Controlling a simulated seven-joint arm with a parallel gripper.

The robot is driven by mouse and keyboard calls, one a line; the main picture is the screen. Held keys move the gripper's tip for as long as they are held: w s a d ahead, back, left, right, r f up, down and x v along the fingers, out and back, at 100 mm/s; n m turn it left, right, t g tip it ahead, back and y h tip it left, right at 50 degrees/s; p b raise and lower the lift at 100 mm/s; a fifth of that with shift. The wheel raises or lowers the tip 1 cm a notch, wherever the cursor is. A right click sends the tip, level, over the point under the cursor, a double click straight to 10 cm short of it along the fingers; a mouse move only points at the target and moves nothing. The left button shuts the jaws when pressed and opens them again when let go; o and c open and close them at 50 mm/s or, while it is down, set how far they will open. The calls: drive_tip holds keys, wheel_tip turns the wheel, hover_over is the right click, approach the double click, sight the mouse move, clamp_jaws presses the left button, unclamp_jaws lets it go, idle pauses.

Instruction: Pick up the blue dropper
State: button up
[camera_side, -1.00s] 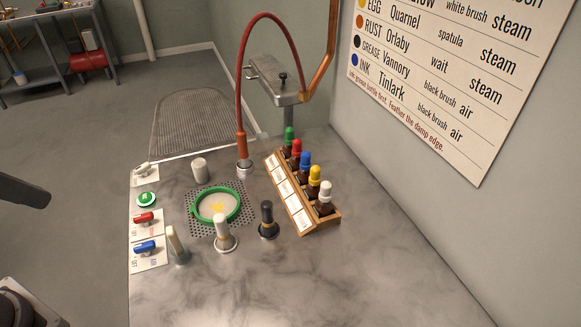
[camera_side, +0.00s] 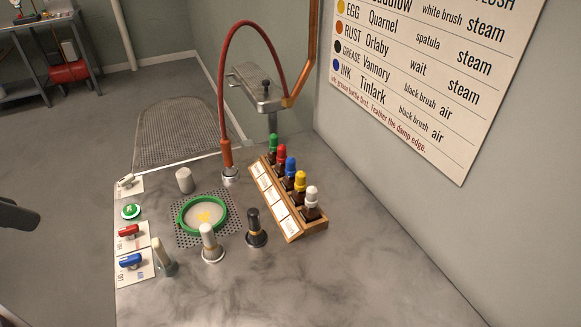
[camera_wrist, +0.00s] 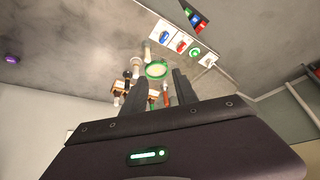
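The blue dropper (camera_side: 290,167) has a blue cap on a dark bottle. It stands in the middle of a sloped wooden rack (camera_side: 292,236), between red and yellow droppers. My gripper (camera_wrist: 158,80) shows in the wrist view with its two dark fingers apart and nothing visible between their tips. It is well away from the rack, with the table seen beyond the fingers. The rack is partly hidden behind the fingers there, and I cannot single out the blue dropper. In the side view only a dark part of my arm shows at the left edge.
Green (camera_side: 273,142), red (camera_side: 282,153), yellow (camera_side: 300,180) and white (camera_side: 311,196) droppers share the rack. A black-topped brush (camera_side: 256,228) and a white-topped one (camera_side: 209,242) stand in front. A green hoop (camera_side: 180,222) lies left. A red hose (camera_side: 221,95) arches behind.

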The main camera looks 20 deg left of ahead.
drive_tip(key=w+d+r+m+h, duration=0.1)
drive_tip(key=w+d+r+h, duration=0.2)
drive_tip(key=w, duration=0.7)
drive_tip(key=m+g, duration=0.2)
drive_tip(key=m, duration=0.3)
hover_over(290, 159)
drive_tip(key=s+a, duration=0.1)
drive_tip(key=shift+y, duration=0.3)
wheel_tip(290, 159, down, 16)
drive_tip(key=shift+s+f, duration=0.1)
drive_tip(key=shift+f, duration=0.15)
drive_tip(key=x, duration=0.6)
drive_tip(key=shift+s+f, duration=0.15)
drive_tip(key=shift+f, duration=0.15)
clamp_jaws()
